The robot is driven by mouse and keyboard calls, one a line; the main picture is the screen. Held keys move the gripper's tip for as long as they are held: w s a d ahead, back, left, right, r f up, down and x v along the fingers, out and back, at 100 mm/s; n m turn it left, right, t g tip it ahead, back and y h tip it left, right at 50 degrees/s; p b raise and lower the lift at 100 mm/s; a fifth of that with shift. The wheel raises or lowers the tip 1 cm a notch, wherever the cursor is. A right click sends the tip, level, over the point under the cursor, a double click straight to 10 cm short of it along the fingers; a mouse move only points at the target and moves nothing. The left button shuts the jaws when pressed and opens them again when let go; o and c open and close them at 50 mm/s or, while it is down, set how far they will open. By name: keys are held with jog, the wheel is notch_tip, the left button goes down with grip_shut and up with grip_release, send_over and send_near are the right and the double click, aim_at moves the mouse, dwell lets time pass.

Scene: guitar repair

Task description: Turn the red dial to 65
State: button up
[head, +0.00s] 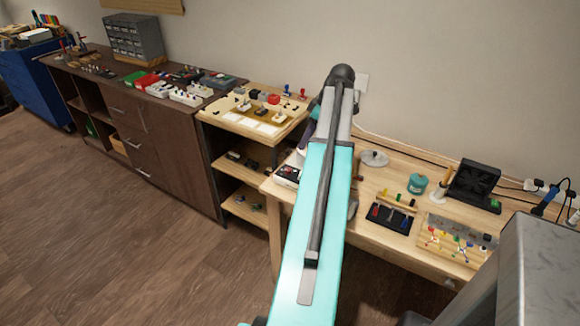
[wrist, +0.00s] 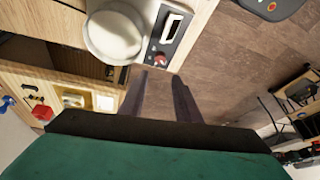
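A dark panel device (wrist: 166,38) with a pale display window (wrist: 171,27) is at the top middle of the wrist view. A small reddish round dial (wrist: 160,59) sits at its near end; its pointer and any numbers are too small to read. My gripper (wrist: 158,92) is open and empty, its two dark fingers apart. In the picture the fingertips are just below the dial, with no clear contact. In the head view a small white and black device (head: 287,175) is at the workbench's left end; my arm hides my gripper there.
A white round dish-like object (wrist: 113,35) is close left of the panel. The workbench (head: 395,245) holds a black tool tray (head: 390,217), a teal pot (head: 417,184) and a black box (head: 472,183). A wooden shelf unit (head: 245,205) stands left of it. The floor (head: 150,250) in front is clear.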

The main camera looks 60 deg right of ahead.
aim_at(288, 170)
jog(key=shift+p+x, duration=1.25)
jog(key=shift+x, duration=5.7)
jog(key=shift+s, duration=0.1)
grip_shut()
jog(key=shift+a, duration=0.15)
